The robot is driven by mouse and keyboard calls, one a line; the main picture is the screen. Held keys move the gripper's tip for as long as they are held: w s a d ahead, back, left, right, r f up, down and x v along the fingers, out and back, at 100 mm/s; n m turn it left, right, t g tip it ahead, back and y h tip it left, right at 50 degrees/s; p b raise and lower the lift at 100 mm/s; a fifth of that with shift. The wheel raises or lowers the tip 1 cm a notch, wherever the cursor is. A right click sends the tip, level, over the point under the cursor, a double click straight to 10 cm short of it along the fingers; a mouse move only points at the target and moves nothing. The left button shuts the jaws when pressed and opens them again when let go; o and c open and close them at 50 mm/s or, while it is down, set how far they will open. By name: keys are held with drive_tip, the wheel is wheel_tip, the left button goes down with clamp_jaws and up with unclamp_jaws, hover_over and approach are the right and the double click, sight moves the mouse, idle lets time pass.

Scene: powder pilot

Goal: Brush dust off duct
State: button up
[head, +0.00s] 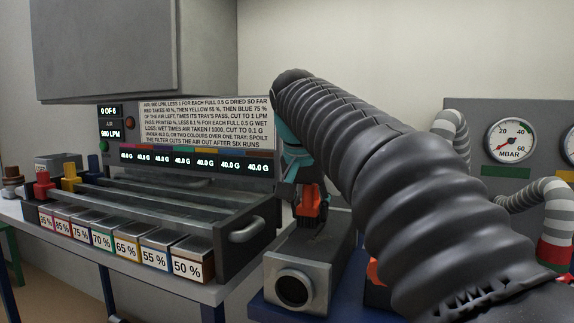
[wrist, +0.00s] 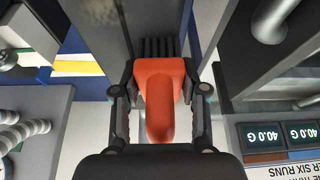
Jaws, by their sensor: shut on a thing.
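My gripper (head: 300,185) is shut on an orange-handled brush (wrist: 160,100) with dark bristles. The handle lies between the two fingers in the wrist view, and the bristles point toward the top of that picture. In the head view the brush (head: 311,208) hangs just over the top of a grey metal duct (head: 335,255) with a round dark opening at its front. A darker patch, perhaps dust, shows on the duct's top near the brush. I cannot tell whether the bristles touch it. My arm hides part of the area right of the duct.
Left of the duct stands a grey tray rack (head: 240,262) with a side handle and several percent-labelled boxes (head: 188,262) in front. A display panel (head: 190,160) stands behind. Dials (head: 510,140) and striped hoses (head: 540,197) are at the right. An orange object (head: 374,272) is partly hidden by my arm.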

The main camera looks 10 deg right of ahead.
sight(303, 191)
drive_tip(key=shift+w+a, duration=0.45)
drive_tip(key=shift+a, duration=0.25)
wheel_tip(303, 191, up, 3)
drive_tip(key=shift+d+f+p, duration=0.1)
drive_tip(key=shift+d+p, duration=0.05)
drive_tip(key=shift+p, duration=0.45)
drive_tip(key=shift+r, duration=2.75)
